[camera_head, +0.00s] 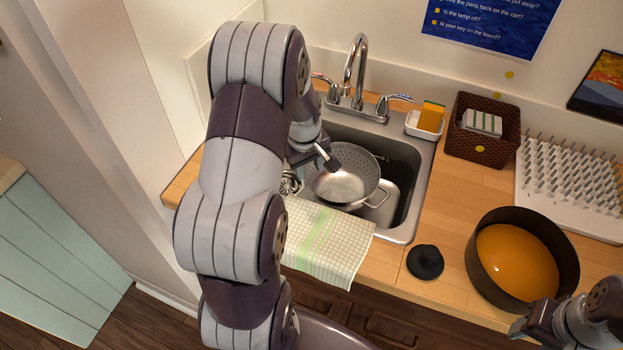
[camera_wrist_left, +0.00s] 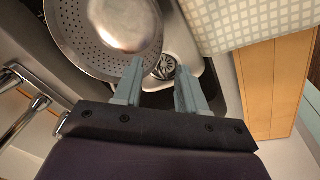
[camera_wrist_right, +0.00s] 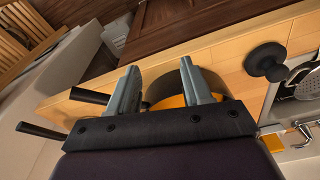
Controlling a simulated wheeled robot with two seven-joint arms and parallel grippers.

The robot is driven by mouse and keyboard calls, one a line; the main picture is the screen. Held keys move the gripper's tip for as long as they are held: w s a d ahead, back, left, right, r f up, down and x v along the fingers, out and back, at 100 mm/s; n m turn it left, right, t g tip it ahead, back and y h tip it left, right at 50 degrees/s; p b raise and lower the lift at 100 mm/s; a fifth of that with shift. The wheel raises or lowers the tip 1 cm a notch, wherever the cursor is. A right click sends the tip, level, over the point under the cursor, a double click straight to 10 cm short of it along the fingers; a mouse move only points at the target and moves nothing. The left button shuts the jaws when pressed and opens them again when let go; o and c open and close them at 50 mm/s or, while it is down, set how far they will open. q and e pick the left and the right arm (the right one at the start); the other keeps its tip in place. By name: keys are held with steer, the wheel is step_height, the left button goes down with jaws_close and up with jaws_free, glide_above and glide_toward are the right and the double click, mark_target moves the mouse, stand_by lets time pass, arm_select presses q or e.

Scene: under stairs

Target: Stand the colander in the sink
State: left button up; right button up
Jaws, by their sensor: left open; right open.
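The grey metal colander (camera_head: 352,165) is in the sink (camera_head: 412,205), open side up, with its holes and a loop handle at the right showing. I cannot tell whether it rests flat on the sink floor. My left gripper (camera_head: 328,160) is over the colander's left rim. In the left wrist view, the colander (camera_wrist_left: 105,38) is at upper left, and one finger of the open left gripper (camera_wrist_left: 158,88) overlaps its rim; contact is unclear. Nothing shows between the fingers. My right gripper (camera_wrist_right: 160,88) is open and empty near the counter's front, beside the pot.
A dark pot (camera_head: 483,285) with orange contents and a black stopper (camera_head: 425,262) stand on the counter. A checked towel (camera_head: 322,245) hangs over the sink's front edge. Behind are the faucet (camera_head: 355,70), a sponge dish (camera_head: 424,124), a brown basket (camera_head: 482,150) and a white drying rack (camera_head: 570,190).

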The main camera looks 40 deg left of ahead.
arm_select(q)
steer(key=s+d+r+m, duration=0.2)
steer(key=s+d+m, duration=0.3)
steer(key=d, duration=0.3)
steer(key=s+d+r+m, duration=0.3)
steer(key=s+d+m, duration=0.3)
steer(key=d+m, duration=0.2)
steer(key=shift+s+d+r+g+h, duration=0.15)
steer(key=shift+d+r+g+h, duration=0.1)
steer(key=shift+r+g+h, duration=0.05)
